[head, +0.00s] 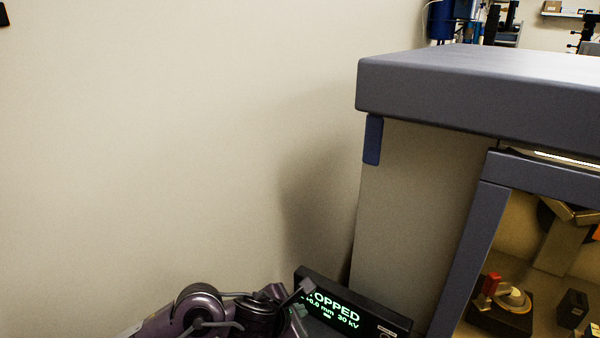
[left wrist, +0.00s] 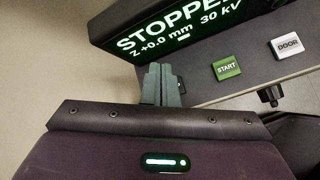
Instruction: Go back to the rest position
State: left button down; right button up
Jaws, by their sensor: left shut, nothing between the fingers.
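My left gripper (left wrist: 161,84) is shut and empty in the left wrist view, its grey fingers together just below the display. In the head view my left arm comes in at the bottom, and the left gripper (head: 302,308) is partly cut off in front of the display. The profiler's display (head: 350,308) reads "STOPPED", with "30 kV" below it; it also shows in the left wrist view (left wrist: 190,35). A green START button (left wrist: 226,68) and a white DOOR button (left wrist: 287,47) sit on the panel, to the right of the fingers. Whether the fingertips touch the panel I cannot tell. My right gripper is not in view.
The profiler's large grey cabinet (head: 420,200) fills the right, with a dark-framed window. Inside are a stage (head: 505,312) and a red part (head: 491,284). A black knob (left wrist: 270,96) stands out below the DOOR button. A plain wall (head: 180,140) fills the left.

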pick_arm(q)
jog(key=s+r+n, duration=0.1)
jog(key=s+n, duration=0.6)
jog(key=n, duration=1.5)
jog(key=s+a+f+n+g+y, duration=0.2)
jog(key=s+a+f+n, duration=0.2)
jog(key=s+a+n, duration=0.65)
jog(key=s+a+f+n+g+y, duration=0.35)
jog(key=a+n, duration=0.45)
jog(key=n, duration=0.7)
jog(key=s+f, duration=0.2)
jog(key=f, duration=1.4)
jog(key=s+f, duration=0.2)
jog(key=f, duration=1.4)
jog(key=s+a+f, duration=0.2)
jog(key=s+f, duration=0.6)
jog(key=s, duration=0.1)
jog(key=s+a+f+g, duration=0.1)
jog(key=s+f, duration=0.7)
jog(key=s, duration=0.1)
jog(key=shift+a+h, duration=0.35)
jog(key=shift+a, duration=0.05)
